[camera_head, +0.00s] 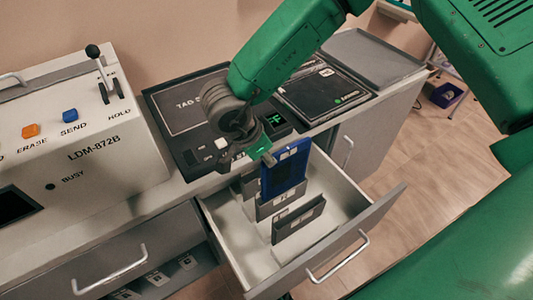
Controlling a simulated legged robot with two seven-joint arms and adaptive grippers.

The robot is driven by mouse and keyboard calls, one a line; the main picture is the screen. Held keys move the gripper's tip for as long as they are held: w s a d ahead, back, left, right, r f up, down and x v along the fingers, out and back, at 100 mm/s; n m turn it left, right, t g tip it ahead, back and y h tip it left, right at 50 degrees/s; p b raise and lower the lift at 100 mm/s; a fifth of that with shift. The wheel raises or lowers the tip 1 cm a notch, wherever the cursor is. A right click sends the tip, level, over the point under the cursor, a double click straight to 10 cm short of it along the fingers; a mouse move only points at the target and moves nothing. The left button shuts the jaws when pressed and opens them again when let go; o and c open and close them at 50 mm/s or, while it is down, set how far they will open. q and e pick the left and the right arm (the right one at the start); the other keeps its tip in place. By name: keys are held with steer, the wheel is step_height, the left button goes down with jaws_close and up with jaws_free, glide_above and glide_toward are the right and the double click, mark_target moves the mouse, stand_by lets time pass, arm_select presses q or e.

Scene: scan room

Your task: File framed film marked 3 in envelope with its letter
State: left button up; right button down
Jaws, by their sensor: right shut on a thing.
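My right gripper (266,156) comes down from the top over the open drawer (345,212). It is shut on a blue framed film (284,177) by its upper left edge. The film stands roughly upright, tilted in the picture, with a pale label along its top; I cannot read the mark. Grey envelopes (299,222) stand in a row in the drawer, with small pale labels too small to read. The film is in front of the rear envelopes, and I cannot tell whether its lower edge is inside one. My left gripper is not in view.
A tag device (185,108) with a small green display lies on the counter behind the drawer. A dark flat panel (322,94) and grey lid (370,55) are to its right. The white LDM-872B machine (85,140) stands left.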

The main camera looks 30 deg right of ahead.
steer(key=shift+f+b, duration=1.7)
steer(key=shift+f, duration=4.5)
steer(key=c, duration=1.6)
jaws_free()
steer(key=shift+o, duration=0.2)
steer(key=v, duration=1.2)
